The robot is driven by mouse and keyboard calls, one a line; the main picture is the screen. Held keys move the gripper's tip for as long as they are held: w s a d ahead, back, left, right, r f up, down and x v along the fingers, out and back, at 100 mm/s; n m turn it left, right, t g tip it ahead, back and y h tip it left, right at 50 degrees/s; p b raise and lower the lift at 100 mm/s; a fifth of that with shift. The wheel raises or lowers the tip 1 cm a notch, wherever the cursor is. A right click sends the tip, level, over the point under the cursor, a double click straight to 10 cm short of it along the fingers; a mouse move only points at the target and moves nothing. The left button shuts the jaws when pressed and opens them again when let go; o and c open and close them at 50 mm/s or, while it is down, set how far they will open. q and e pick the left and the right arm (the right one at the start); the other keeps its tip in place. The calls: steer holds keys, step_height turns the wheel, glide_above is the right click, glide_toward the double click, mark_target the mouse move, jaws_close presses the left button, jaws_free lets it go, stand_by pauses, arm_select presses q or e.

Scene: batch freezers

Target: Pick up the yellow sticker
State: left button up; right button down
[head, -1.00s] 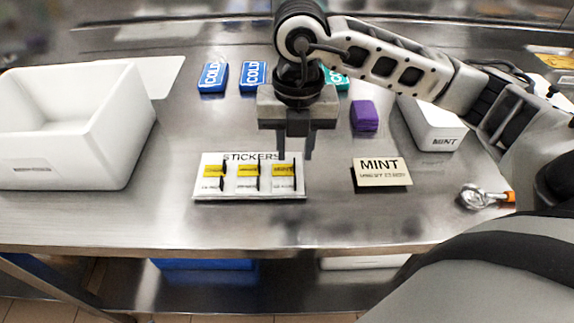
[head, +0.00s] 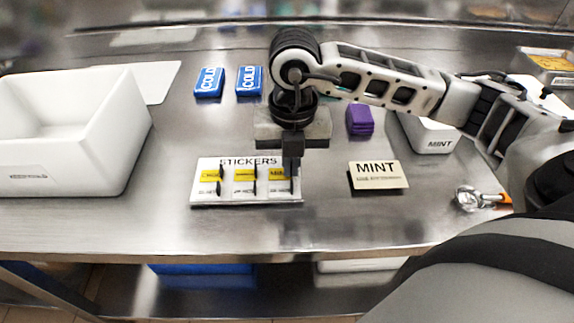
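A white board labelled STICKERS (head: 212,163) lies near the front of the steel table. It holds a left yellow sticker (head: 210,175), a middle yellow sticker (head: 244,175) and a right yellow sticker (head: 279,174), each with a dark upright tab at its right side. My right gripper (head: 292,167) points down over the board's right end. Its fingers are together at the tab of the right sticker, which still sits at the board. The fingertips partly hide the top of that tab. My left gripper is not in view.
A MINT card (head: 378,175) stands right of the board. Behind are a purple block (head: 360,120), blue COLD packs (head: 209,82) and a white MINT box (head: 430,135). A white bin (head: 75,150) is at left. A metal tool (head: 478,198) lies at right.

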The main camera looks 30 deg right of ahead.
steer(key=shift+r, duration=0.15)
